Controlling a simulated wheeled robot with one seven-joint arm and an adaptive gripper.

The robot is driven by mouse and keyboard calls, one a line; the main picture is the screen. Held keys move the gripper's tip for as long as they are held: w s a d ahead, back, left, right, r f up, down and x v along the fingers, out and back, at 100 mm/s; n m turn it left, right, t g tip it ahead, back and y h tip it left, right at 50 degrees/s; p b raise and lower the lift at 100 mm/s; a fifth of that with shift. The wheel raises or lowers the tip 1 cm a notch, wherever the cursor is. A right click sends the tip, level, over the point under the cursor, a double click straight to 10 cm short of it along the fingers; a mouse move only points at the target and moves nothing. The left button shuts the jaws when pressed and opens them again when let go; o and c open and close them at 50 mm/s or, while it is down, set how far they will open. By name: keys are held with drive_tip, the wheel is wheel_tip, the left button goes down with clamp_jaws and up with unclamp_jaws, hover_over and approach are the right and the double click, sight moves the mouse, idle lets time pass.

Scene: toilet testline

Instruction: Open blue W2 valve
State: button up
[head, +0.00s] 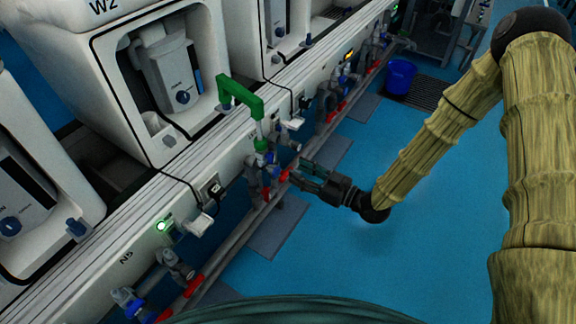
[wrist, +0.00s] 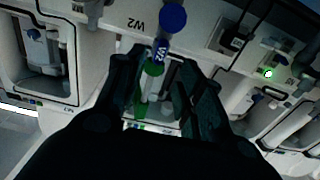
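The W2 station shows its label on the white housing (head: 105,8) at the upper left. Below it, a green pipe (head: 240,95) bends down to a green fitting with a blue valve part (head: 272,158).
Red handles (head: 281,176) and grey pipes run along the line beside the valve. Another blue valve (head: 128,301) is at the lower left. A blue bucket (head: 399,76) stands at the back.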

drive_tip(key=shift+v, duration=1.35)
drive_tip(key=s+d+f+m+g+h, duration=0.1)
drive_tip(key=s+f+m+g+h, duration=0.2)
drive_tip(key=s+f, duration=0.4)
drive_tip(key=s+d+f+m+g+h, duration=0.1)
drive_tip(key=s+d+f+m+h, duration=0.3)
drive_tip(key=f, duration=0.6)
drive_tip(key=s+d+f+m+g+h, duration=0.2)
drive_tip(key=s+d+f+g+h, duration=0.15)
drive_tip(key=s, duration=0.65)
drive_tip(key=s+d+f+m+g+h, duration=0.2)
drive_tip(key=s+d+g+h, duration=0.15)
drive_tip(key=s, duration=0.75)
wheel_tip(320, 180, up, 27)
drive_tip(key=p, duration=2.6)
drive_tip(key=shift+d+h, duration=0.3)
drive_tip(key=shift+d, duration=0.1)
